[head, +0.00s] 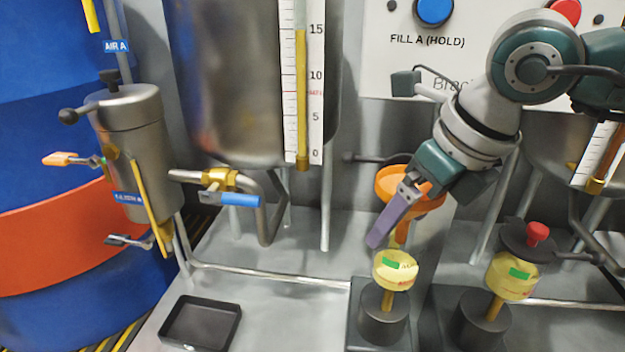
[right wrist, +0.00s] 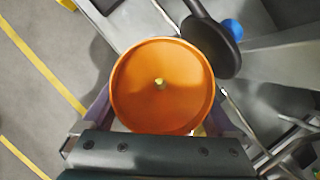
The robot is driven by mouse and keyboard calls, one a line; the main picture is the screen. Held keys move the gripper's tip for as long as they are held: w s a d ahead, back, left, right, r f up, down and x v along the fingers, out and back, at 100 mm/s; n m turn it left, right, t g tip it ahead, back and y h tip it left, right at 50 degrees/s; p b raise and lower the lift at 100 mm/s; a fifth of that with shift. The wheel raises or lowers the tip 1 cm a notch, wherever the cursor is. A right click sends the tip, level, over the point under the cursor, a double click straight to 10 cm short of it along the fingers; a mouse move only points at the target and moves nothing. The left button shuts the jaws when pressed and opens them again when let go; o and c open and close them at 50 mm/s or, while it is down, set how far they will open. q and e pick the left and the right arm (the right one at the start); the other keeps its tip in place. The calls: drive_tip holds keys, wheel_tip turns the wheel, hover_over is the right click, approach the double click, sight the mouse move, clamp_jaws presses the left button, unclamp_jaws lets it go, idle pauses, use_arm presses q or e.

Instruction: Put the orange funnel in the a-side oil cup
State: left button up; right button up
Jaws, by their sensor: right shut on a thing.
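The orange funnel (head: 425,205) is held upright in my right gripper (head: 395,212), whose purple-grey finger lies across its near side. In the right wrist view the funnel (right wrist: 150,85) fills the space between the fingers, and a small yellowish spot shows through its hole. The funnel's spout points down over the a-side oil cup (head: 395,271), a pale yellow cup with a green label on a dark base. The spout tip is close to the cup's top; I cannot tell whether it is inside. My left gripper is not in view.
The other oil cup (head: 512,278) stands to the right with a black lid and red knob (head: 537,233). A black disc (right wrist: 211,46) with a blue knob (right wrist: 232,29) is beside the funnel. A black tray (head: 200,323) lies left. A blue-handled valve (head: 230,199) is behind.

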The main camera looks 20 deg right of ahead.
drive_tip(key=shift+f+b, duration=0.45)
drive_tip(key=shift+f, duration=0.15)
drive_tip(key=o, duration=1)
drive_tip(key=shift+c, duration=0.2)
